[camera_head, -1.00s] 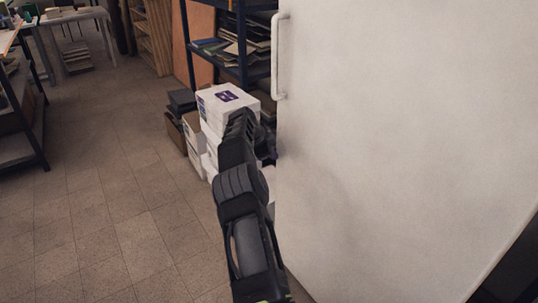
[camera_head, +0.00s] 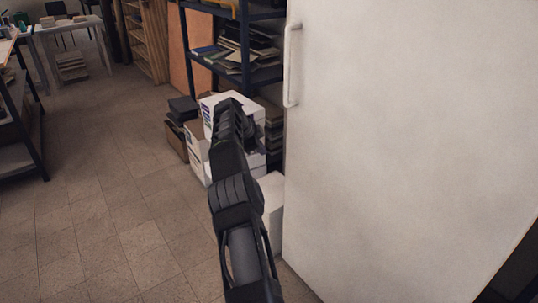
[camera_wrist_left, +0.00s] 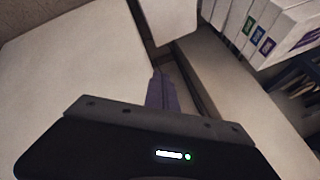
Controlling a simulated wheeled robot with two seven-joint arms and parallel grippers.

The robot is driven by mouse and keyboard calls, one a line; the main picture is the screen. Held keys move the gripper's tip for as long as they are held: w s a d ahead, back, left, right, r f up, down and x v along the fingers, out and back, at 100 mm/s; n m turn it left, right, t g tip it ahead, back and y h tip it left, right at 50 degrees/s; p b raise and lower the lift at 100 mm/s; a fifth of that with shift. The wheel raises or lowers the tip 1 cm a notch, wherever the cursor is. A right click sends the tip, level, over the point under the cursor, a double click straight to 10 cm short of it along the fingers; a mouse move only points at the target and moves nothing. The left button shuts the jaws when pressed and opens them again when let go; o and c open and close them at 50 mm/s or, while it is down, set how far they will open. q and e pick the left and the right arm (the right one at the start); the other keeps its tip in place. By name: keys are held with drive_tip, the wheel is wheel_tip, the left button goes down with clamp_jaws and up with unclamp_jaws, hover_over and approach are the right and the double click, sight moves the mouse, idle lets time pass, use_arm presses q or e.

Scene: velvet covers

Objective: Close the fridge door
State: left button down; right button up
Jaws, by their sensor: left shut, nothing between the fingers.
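The fridge door (camera_head: 400,150) is a large white panel filling the right of the head view. Its pale vertical handle (camera_head: 292,65) is near the upper left edge. Whether a gap stands behind the door cannot be told. My left gripper (camera_head: 230,106) is left of the door's edge, in front of the stacked boxes, and looks apart from the door. In the left wrist view its fingers (camera_wrist_left: 161,88) are together with nothing between them. A pale flat surface fills the left of that view; I cannot tell what it is. My right gripper is not in view.
White boxes (camera_head: 198,150) are stacked on the floor behind my left arm. A dark shelf rack (camera_head: 247,45) with papers stands behind them. A table (camera_head: 70,30) is at the far left. The tiled floor (camera_head: 110,220) at left is clear.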

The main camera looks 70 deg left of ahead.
use_arm(q)
drive_tip(key=shift+s+a+r+p, duration=0.25)
drive_tip(key=shift+s+r+p, duration=0.4)
drive_tip(key=shift+r, duration=0.25)
